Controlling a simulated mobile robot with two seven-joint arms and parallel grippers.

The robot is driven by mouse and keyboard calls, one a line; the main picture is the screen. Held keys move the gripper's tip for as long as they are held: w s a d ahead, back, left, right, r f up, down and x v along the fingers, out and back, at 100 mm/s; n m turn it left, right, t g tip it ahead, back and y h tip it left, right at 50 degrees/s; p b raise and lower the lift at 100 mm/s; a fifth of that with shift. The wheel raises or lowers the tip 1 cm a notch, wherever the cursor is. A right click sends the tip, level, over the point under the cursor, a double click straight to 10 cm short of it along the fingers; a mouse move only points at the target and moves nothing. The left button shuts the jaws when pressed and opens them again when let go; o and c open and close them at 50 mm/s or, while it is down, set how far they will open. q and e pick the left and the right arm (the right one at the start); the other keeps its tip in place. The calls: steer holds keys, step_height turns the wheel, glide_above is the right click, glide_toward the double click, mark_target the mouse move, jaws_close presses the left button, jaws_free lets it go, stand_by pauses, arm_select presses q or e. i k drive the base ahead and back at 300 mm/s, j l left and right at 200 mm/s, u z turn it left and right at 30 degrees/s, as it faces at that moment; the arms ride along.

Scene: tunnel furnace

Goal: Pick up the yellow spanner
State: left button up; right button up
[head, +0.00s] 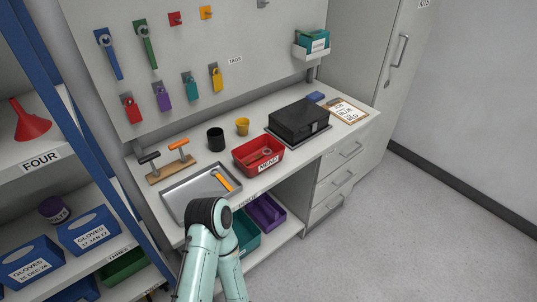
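A yellow-orange spanner (223,181) lies in the shallow grey metal tray (181,198) at the front left of the workbench. Its coloured handle runs down to the right, and its small grey end is at the upper left, too small to make out well. One of my arms, pale teal with a black joint, rises from the bottom of the head view and covers the tray's front corner. The arm is bent just in front of the spanner. Neither gripper shows in this view.
A red bin (258,166), a black cup (215,139), a yellow cup (242,126) and a black box (299,121) stand on the bench. A blue spanner (111,60) and a green spanner (148,50) hang on the board. A shelf rack (61,118) bounds the left.

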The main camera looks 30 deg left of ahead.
mark_target(217, 175)
steer(key=u, duration=1.45)
steer(key=i+l+u, duration=0.1)
steer(key=l+u, duration=0.4)
steer(key=l, duration=0.15)
